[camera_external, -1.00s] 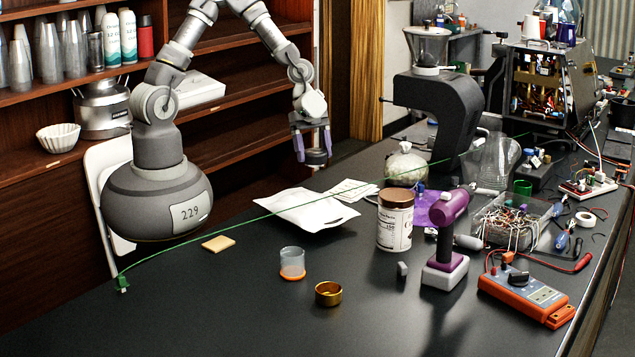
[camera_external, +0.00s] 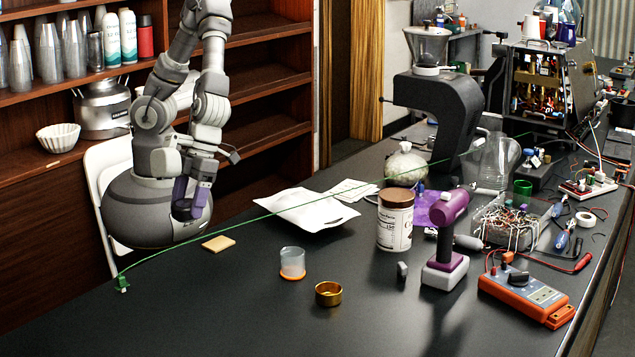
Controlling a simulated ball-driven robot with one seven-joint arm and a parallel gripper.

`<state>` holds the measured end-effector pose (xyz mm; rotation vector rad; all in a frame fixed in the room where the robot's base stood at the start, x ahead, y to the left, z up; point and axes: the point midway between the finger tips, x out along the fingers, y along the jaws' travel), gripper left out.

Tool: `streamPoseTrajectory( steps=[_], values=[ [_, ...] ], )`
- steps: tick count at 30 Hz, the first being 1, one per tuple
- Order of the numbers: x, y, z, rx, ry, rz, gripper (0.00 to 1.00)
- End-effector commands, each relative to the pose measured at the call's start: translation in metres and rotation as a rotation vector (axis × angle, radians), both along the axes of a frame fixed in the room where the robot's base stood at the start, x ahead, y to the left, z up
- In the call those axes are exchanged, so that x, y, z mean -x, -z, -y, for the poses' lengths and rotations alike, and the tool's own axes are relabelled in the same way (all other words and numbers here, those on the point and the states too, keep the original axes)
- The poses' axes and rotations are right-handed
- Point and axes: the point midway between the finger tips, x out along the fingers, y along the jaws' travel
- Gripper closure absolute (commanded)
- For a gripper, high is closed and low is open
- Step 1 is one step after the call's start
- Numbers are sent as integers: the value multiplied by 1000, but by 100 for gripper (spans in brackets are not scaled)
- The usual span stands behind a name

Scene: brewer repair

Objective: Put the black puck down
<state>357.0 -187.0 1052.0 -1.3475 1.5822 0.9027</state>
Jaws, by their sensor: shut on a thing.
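My gripper (camera_external: 190,197), with purple fingers, is in front of my round grey base at the left of the view. It is shut on the black puck (camera_external: 182,214), a small dark disc at the lower end of the fingers. The fingers hide part of the puck.
A thin green line (camera_external: 330,193) crosses above the table. The front left table is clear.

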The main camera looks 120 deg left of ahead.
Motion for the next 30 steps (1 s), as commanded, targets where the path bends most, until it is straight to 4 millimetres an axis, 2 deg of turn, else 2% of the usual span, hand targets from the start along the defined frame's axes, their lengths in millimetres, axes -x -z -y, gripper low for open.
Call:
streamPoseTrajectory(
  steps=[6, 10, 14, 21, 24, 30],
  values=[
    [0, 31, 0, 1, -2, -4, 70],
    [-9, 41, 5, 1, -2, 0, 70],
    [-39, 46, 20, 4, -2, 3, 70],
    [-105, 53, 54, 2, -4, 1, 70],
    [-123, 54, 63, 2, -4, 0, 70],
    [-139, 54, 70, 1, -3, 0, 70]
  ],
)
